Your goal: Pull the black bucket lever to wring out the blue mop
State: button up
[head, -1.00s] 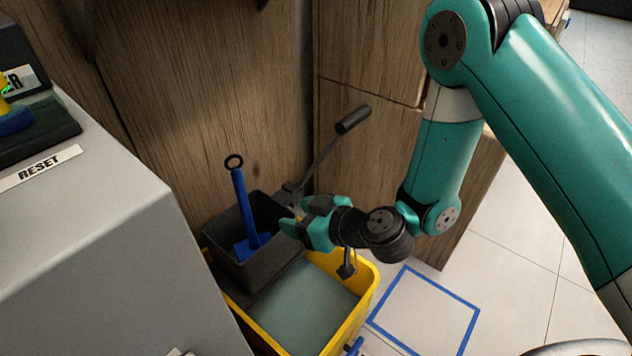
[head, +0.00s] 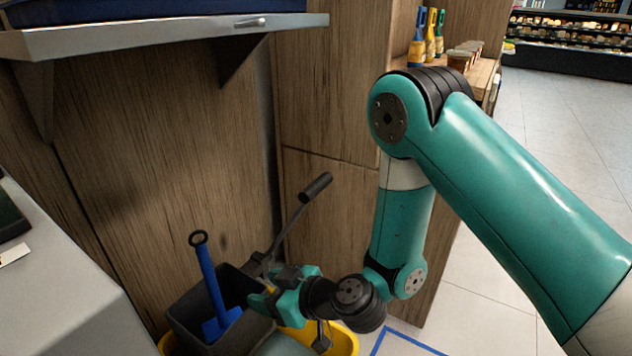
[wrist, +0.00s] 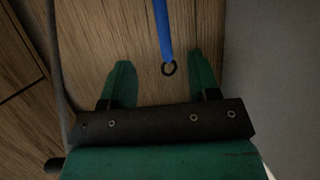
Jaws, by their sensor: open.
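The blue mop (head: 212,280) stands tilted in the black wringer basket (head: 187,318) in the head view, a black ring at its top. Its blue handle (wrist: 163,35) and ring also show between my fingers in the wrist view, farther off. The black bucket lever (head: 292,222) rises up and to the right from beside the basket and ends in a thick dark grip. My gripper (head: 262,300) is low, over the right side of the basket, below the lever's grip. In the wrist view its green fingers (wrist: 160,85) are apart with nothing held between them.
The yellow bucket (head: 345,342) is partly cut off at the bottom. Wooden panels (head: 150,150) stand close behind, with a metal shelf (head: 180,35) above. A grey machine (head: 60,290) stands at left. Blue floor tape (head: 400,340) and open tiles (head: 490,270) lie at right.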

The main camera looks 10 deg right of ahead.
dwell(0.4)
jog(key=shift+r, duration=0.15)
jog(key=c, duration=0.4)
jog(key=r+g, duration=0.1)
jog(key=r, duration=0.1)
jog(key=s+r+y, duration=0.1)
jog(key=r, duration=0.1)
jog(key=s+a+r+n+g, duration=0.1)
jog(key=r, duration=0.1)
jog(key=shift+a+r+g, duration=0.1)
jog(key=shift+r+g, duration=0.2)
jog(key=shift+r, duration=0.1)
grip_shut()
jog(key=s+d+r+m+g+h, duration=0.4)
jog(key=s+d+r+h, duration=0.3)
jog(key=s+d+r, duration=0.6)
jog(key=s+d+g, duration=0.1)
jog(key=s+d, duration=0.2)
jog(key=d, duration=0.1)
jog(key=shift+s+r+m+g+h, duration=0.2)
jog(key=shift+s+m+g+h, duration=0.1)
jog(key=shift+s, duration=0.1)
jog(key=shift+d, duration=0.15)
